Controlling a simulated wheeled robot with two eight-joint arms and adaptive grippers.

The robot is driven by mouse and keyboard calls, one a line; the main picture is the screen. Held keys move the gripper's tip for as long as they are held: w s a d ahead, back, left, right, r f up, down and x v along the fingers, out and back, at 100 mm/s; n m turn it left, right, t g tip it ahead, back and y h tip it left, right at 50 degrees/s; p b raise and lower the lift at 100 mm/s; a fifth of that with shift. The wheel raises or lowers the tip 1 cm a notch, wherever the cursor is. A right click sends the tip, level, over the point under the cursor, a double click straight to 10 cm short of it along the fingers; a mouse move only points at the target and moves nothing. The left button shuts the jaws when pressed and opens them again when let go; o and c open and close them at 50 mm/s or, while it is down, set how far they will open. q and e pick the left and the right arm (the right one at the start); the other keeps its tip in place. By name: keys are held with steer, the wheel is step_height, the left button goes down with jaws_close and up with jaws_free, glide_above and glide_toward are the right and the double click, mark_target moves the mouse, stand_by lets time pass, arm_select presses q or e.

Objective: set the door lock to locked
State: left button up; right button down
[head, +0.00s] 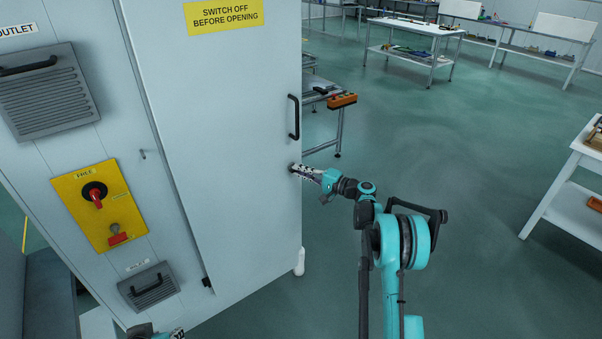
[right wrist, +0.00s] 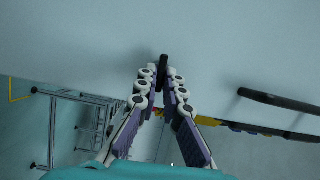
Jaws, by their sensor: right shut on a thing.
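The tall grey cabinet door (head: 225,130) is shut, with a black bar handle (head: 294,117) near its right edge. My right gripper (head: 294,168) is at the door just below this handle. In the right wrist view, its two fingers (right wrist: 163,82) close on a small black piece, the door lock's turning knob (right wrist: 163,64), which stands out from the door face. In the head view the fingers hide the lock, so I cannot read its setting. Only a small part of my left gripper (head: 177,333) shows at the bottom edge.
A yellow panel (head: 83,204) with a red rotary switch labelled FREE is left of the door. A vented cover (head: 47,92) with a handle is above it, another (head: 149,287) below. A metal workbench (head: 342,128) stands behind the cabinet.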

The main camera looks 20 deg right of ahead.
steer(key=shift+a+m, duration=0.1)
steer(key=shift+m, duration=0.2)
steer(key=c, duration=1.8)
jaws_free()
steer(key=shift+c, duration=0.2)
steer(key=shift+o, duration=0.8)
steer(key=shift+w+a, duration=0.1)
steer(key=shift+w, duration=0.05)
steer(key=v, duration=1.2)
